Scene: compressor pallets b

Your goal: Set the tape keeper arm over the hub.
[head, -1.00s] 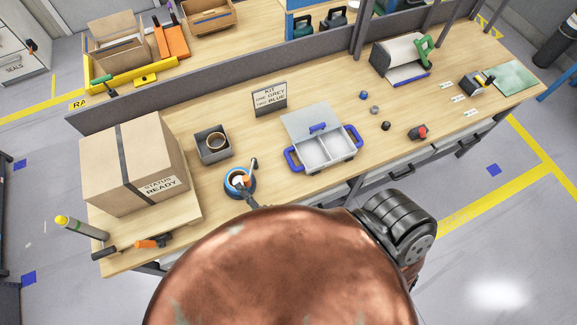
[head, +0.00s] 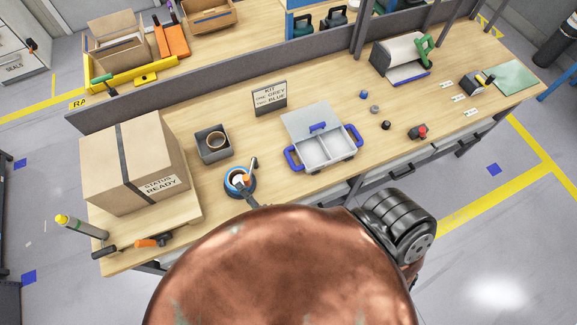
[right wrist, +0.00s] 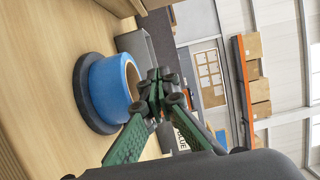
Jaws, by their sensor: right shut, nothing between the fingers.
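The tape dispenser, a round black base with a blue tape roll (head: 238,181), stands near the front edge of the bench in the head view. The blue roll also fills the left middle of the right wrist view (right wrist: 112,88). The keeper arm (head: 254,163) shows as a small dark piece with a pale end, standing up at the roll's far right side. The hub inside the roll is partly hidden. My right gripper (head: 246,185) is shut and empty at the roll's right side. Its green fingers meet beside the roll in the right wrist view (right wrist: 160,90). My left gripper is out of view.
A grey bin (head: 213,146) with a tape roll stands behind the dispenser. A large carton (head: 115,165) is at left, a blue-handled case (head: 325,147) at right. A sign (head: 269,98) stands behind. Bench room is free between the dispenser and the case.

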